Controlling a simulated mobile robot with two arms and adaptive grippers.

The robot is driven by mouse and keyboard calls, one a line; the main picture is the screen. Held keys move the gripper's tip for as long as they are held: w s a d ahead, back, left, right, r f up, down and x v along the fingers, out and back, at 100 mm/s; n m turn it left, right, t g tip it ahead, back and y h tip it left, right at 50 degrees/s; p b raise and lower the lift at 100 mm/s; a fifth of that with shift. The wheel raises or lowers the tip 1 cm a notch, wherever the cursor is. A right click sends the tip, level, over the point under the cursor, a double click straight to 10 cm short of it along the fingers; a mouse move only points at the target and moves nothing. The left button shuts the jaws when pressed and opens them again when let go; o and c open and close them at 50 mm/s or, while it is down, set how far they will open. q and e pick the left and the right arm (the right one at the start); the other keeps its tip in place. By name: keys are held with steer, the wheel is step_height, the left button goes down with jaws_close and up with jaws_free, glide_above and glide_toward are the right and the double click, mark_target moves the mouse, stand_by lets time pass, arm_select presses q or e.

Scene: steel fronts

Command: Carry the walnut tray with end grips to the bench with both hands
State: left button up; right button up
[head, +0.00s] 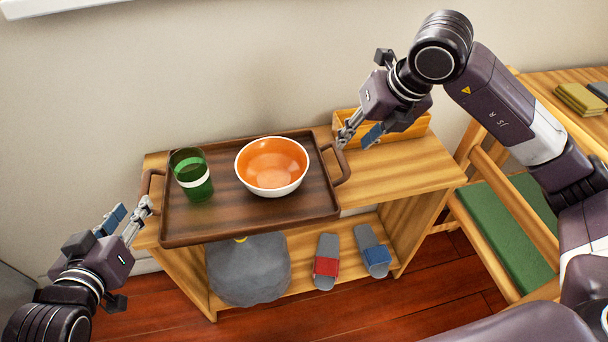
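The walnut tray (225,222) is dark brown with a raised rim and a loop grip at each end. It is at the left part of the wooden bench (405,178), its front rim near the bench's front edge. I cannot tell whether it rests fully on the top. A green cup with a white band (193,176) and an orange bowl with a white outside (272,167) stand upright on it. My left gripper (128,218) is open beside the left grip (147,182). My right gripper (359,137) is open just beyond the right grip (342,166). Neither encloses its grip.
A wooden box (412,127) stands at the bench's back, behind my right gripper. A grey sack (248,270) and slippers with red (326,264) and blue (375,255) straps are on the lower shelf. A chair with a green seat (505,230) stands at right. The bench's right top is clear.

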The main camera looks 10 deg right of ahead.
steer(key=shift+v, duration=1.45)
